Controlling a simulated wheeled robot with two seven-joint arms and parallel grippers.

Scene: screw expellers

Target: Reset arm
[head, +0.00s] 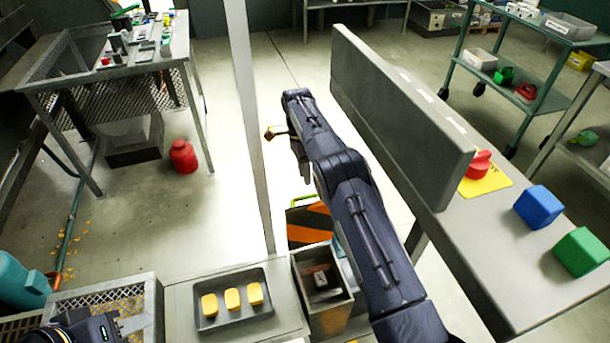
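My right arm rises from the bottom right of the middle and reaches up and away. The small tan-tipped part near its far end, left of the forearm, looks like my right gripper (274,132). It is over the open floor, apart from any object, and its fingers are too small and hidden to read. A dark part of my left arm shows at the bottom left corner, over the mesh basket (125,300). No fingers of my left gripper show.
A grey tray (237,322) with yellow pieces lies near the bottom, beside an open bin (338,301). On the right, a table (495,280) carries an upright grey panel (395,115), a red button (478,165), a blue cube (538,206) and a green cube (580,252). A thin post (250,130) stands left of my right arm.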

